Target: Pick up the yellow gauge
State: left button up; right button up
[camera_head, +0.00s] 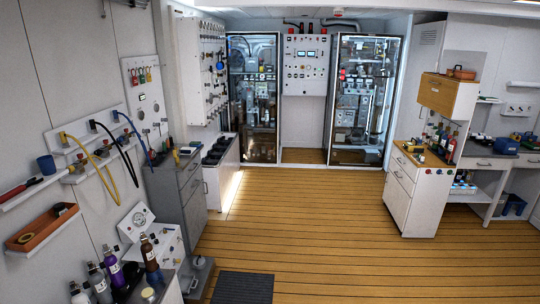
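I cannot make out for certain which thing is the yellow gauge. A small flat item with some yellow on it (188,151) lies on top of the grey cabinet (180,200) at the left. Small yellowish items (411,146) also sit on the white drawer cabinet (402,203) at the right, too small to identify. Neither of my grippers shows in the head view.
A yellow hose (97,166) and dark hoses hang on the left wall. An orange tray (40,228) and several bottles (103,280) are at the near left. A dark mat (243,288) lies on the wooden floor (310,235), which is open in the middle.

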aim_at(177, 152)
jog(key=i, duration=1.9)
jog(key=u, duration=0.85)
jog(key=i, duration=1.65)
jog(key=u, duration=1)
